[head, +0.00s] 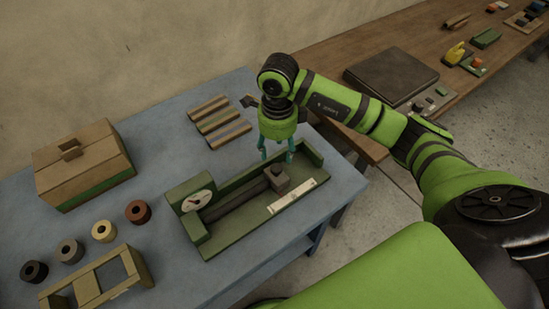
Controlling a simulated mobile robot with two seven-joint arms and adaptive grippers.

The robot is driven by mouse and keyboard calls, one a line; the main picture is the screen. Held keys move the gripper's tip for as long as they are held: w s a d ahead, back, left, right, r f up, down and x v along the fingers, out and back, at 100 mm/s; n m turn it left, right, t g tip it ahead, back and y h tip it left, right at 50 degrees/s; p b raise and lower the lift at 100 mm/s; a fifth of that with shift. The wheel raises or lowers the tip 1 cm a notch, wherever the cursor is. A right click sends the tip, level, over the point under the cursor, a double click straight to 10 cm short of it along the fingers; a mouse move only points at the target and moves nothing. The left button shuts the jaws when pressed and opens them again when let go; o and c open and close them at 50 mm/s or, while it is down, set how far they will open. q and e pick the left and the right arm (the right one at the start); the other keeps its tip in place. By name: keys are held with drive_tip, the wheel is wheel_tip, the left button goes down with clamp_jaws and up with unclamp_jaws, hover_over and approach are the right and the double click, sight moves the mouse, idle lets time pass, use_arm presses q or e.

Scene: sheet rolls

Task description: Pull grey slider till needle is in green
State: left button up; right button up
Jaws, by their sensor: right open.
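A green device (209,238) lies on the blue table, with a round white dial (196,200) at its left end. The needle and the dial's coloured zones are too small to read. A dark bar (235,204) runs along the device from the dial side to a grey-brown slider block (277,178) near its right end. My right gripper (276,158) points down, open, with its teal fingers just above and behind the slider block. I cannot tell whether the fingers touch the block. My left gripper is not in view.
A pale label strip (299,196) lies along the device's front right. A wooden box (80,165), several rolls (104,231) and a wooden frame (100,283) stand at the left. Striped strips (218,121) lie behind the device. A brown table (330,62) stands at the back right.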

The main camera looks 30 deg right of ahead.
sight(277, 167)
drive_tip(key=shift+s+f, duration=0.15)
drive_tip(key=shift+f, duration=0.25)
wheel_tip(277, 167, down, 5)
drive_tip(key=shift+r+p, duration=0.1)
drive_tip(key=shift+p, duration=0.95)
drive_tip(key=shift+f, duration=0.6)
drive_tip(key=shift+c, duration=0.4)
clamp_jaws()
